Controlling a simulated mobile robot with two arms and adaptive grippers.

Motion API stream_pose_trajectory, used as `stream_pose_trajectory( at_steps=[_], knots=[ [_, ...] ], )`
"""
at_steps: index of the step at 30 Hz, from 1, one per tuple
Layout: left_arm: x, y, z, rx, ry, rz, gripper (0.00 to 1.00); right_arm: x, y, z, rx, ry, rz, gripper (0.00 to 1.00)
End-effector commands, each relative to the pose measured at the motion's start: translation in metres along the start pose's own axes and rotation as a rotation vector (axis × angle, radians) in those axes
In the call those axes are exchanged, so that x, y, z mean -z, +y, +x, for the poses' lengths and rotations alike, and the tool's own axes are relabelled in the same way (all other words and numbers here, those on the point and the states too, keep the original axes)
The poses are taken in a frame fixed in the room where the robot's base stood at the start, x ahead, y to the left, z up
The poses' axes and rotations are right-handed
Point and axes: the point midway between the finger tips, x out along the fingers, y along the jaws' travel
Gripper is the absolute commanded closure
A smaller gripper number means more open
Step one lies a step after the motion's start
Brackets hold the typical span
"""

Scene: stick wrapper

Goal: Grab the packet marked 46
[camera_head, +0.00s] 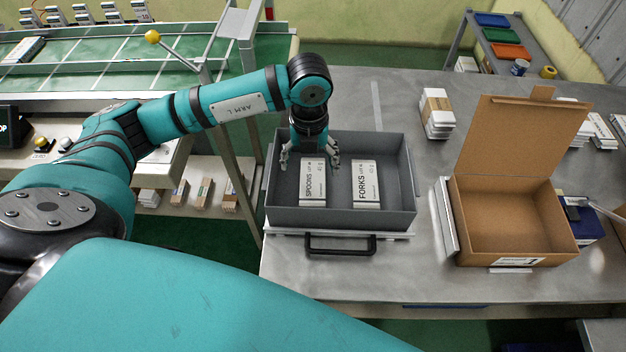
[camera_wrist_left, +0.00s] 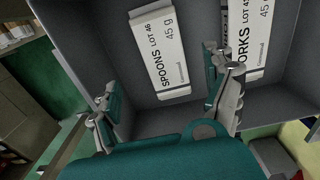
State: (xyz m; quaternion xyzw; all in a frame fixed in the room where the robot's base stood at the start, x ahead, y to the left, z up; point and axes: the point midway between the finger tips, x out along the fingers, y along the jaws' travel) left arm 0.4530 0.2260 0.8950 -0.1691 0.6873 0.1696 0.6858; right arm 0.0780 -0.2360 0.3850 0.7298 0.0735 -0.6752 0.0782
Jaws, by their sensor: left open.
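The packet marked 46 (camera_wrist_left: 160,50) is a white box reading "SPOONS LOT 46, 45 g" in the left wrist view. It also shows in the head view (camera_head: 313,183), lying at the left inside a grey tray (camera_head: 398,150). A white FORKS packet (camera_head: 365,184) lies to its right in the tray, partly hidden by my gripper in the wrist view (camera_wrist_left: 252,40). My left gripper (camera_head: 309,163) is open over the tray, above the far end of the SPOONS packet. Nothing is between its fingers. My right gripper is not in view.
An open cardboard box (camera_head: 511,215) stands to the right of the tray on the grey table (camera_head: 390,90). White packets (camera_head: 437,115) stand behind. A black handle (camera_head: 340,244) is at the tray's front. A green conveyor (camera_head: 110,45) runs at the back left.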

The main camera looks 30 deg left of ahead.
Motion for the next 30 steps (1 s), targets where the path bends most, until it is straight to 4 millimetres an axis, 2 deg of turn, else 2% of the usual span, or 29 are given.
stream_pose_trajectory(
  at_steps=[3, 6, 11, 15, 23, 30],
  knots=[
    [0.000, 0.000, 0.007, 0.000, 0.000, 0.001, 0.15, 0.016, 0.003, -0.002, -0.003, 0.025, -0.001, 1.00],
    [0.002, -0.002, 0.014, 0.000, 0.002, 0.001, 0.15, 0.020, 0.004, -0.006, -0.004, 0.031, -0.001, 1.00],
    [0.005, -0.006, 0.037, -0.002, 0.003, 0.001, 0.15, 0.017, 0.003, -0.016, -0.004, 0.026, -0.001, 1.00],
    [0.004, -0.006, 0.054, 0.000, 0.001, -0.001, 0.15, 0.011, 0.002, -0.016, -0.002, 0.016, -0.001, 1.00],
    [0.004, -0.006, 0.059, 0.001, -0.001, 0.001, 0.15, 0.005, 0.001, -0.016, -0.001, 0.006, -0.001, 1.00],
    [0.004, -0.006, 0.059, 0.001, -0.001, 0.001, 0.44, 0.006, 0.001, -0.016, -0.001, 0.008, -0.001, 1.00]
  ],
)
